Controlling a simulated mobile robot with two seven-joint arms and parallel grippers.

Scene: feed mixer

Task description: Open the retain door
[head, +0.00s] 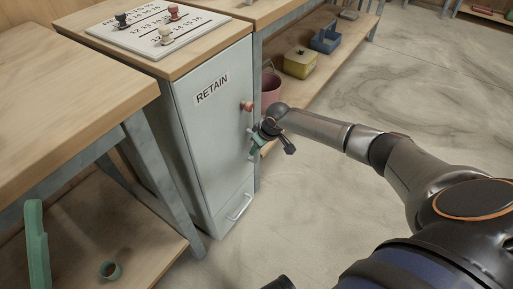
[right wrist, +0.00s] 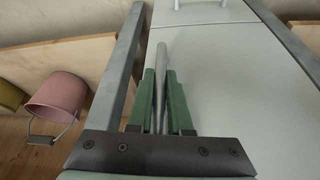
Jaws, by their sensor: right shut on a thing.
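The retain door (head: 215,130) is the pale grey front of the narrow cabinet, labelled RETAIN, and looks closed and flush with its frame. A reddish knob (head: 246,106) sits near its upper right edge. My right gripper (head: 257,140) is at the door's right edge, just below the knob. In the right wrist view its green fingers (right wrist: 161,100) are shut around the upright metal door handle (right wrist: 161,75), with the door surface (right wrist: 215,75) behind. In the head view the gripper hides much of the handle. My left gripper is not in view.
A drawer with a handle (head: 239,207) is below the door. A number board (head: 157,28) with several pegs lies on top of the cabinet. A pink bucket (head: 270,88) stands close to the right. Open floor (head: 330,200) lies in front.

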